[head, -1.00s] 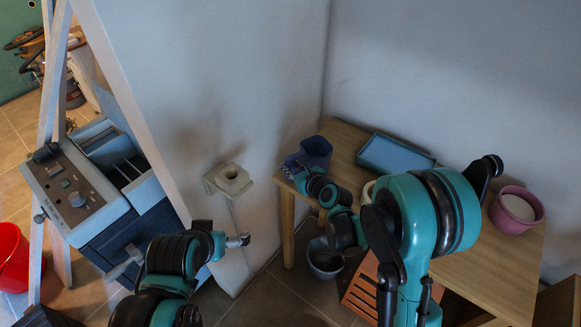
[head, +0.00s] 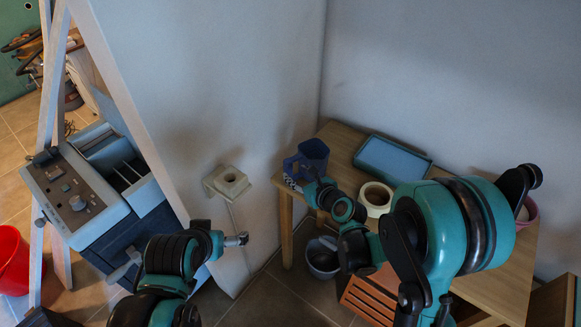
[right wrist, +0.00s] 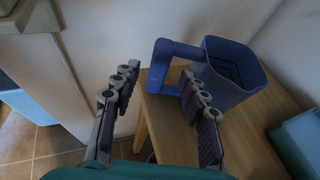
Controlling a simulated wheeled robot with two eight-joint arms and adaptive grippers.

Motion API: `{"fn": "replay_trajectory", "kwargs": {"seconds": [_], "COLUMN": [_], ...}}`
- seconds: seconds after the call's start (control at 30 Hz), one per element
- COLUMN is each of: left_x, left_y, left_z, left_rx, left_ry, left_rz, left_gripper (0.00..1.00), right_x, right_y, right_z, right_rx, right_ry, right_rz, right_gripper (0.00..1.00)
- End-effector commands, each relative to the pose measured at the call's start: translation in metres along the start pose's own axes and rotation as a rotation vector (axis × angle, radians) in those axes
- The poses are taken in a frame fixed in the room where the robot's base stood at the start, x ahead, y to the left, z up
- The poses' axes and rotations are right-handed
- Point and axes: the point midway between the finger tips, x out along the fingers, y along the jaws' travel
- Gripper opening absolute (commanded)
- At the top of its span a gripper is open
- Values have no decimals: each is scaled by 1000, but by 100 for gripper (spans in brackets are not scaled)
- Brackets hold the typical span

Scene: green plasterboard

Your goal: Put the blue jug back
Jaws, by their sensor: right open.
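The blue jug (head: 314,154) stands upright on the wooden table's left back corner, near the wall. In the right wrist view the jug (right wrist: 235,78) is at upper right, with its handle (right wrist: 160,70) pointing left. My right gripper (head: 296,181) is beside the jug, in front of it. In the right wrist view my right gripper (right wrist: 158,78) is open and empty, with the handle showing ahead between its fingertips. My left gripper (head: 238,240) hangs away from the table at lower middle; its jaws are too small to judge.
The table (head: 481,263) also holds a blue tray (head: 392,158), a tape roll (head: 376,198) and a pink pot (head: 527,213), partly hidden by my arm. A pale wall bracket (head: 227,182) is left of the table. A grey bucket (head: 322,258) stands on the floor.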

Motion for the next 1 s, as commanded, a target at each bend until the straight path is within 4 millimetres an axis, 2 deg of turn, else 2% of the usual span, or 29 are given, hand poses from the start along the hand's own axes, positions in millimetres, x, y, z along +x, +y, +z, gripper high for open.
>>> {"fn": "replay_trajectory", "kwargs": {"seconds": [0.03, 0.2, 0.33, 0.57, 0.67, 0.77, 1.0], "left_x": [-4, -9, -11, -11, -11, -11, -11], "left_y": [0, 0, 0, 0, 0, 0, 0], "left_z": [-3, -6, -8, -8, -8, -8, -8], "left_rx": [0, 0, 0, 0, 0, 0, 0], "left_ry": [0, 0, 0, 0, 0, 0, 0], "left_rz": [0, 0, 0, 0, 0, 0, 0], "left_gripper": [98, 98, 98, 98, 98, 98, 98], "right_x": [-13, -42, -53, -59, -70, -92, -172], "right_y": [-1, -1, 0, -1, -1, -2, -7], "right_z": [2, 1, 1, 1, 5, 8, -1], "right_rx": [2, 0, 1, -47, -227, -552, -1507], "right_ry": [1, 1, 1, 10, 50, 124, 360], "right_rz": [-3, -2, 0, -2, -3, 9, 167], "right_gripper": [44, 44, 44, 44, 44, 44, 44]}}
